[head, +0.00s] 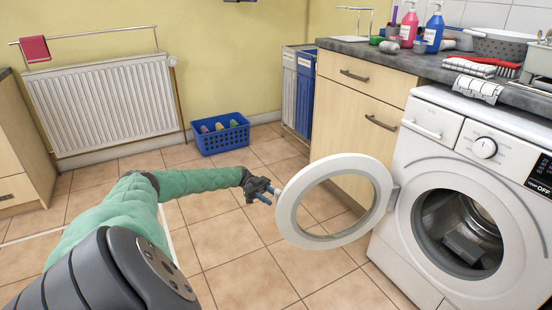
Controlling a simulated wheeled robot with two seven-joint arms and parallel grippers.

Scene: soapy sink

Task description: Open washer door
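The white washer (418,160) stands at the right, under the counter. Its round door (287,212) is swung wide open on its hinge, to the left of the drum opening (458,235). Through the door's ring I see the floor and cabinet. My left gripper (268,191) is at the door's left, free edge, close to a small light tab there. I cannot tell whether it touches the door, or whether its small dark fingers are open or shut. My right gripper is not in view.
A blue basket (222,137) with several bottles stands on the tiled floor by the wall. A wooden cabinet (345,125) is behind the door. A radiator (105,107) is at the back left. The counter (380,58) holds bottles and cloths. Floor left of the door is clear.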

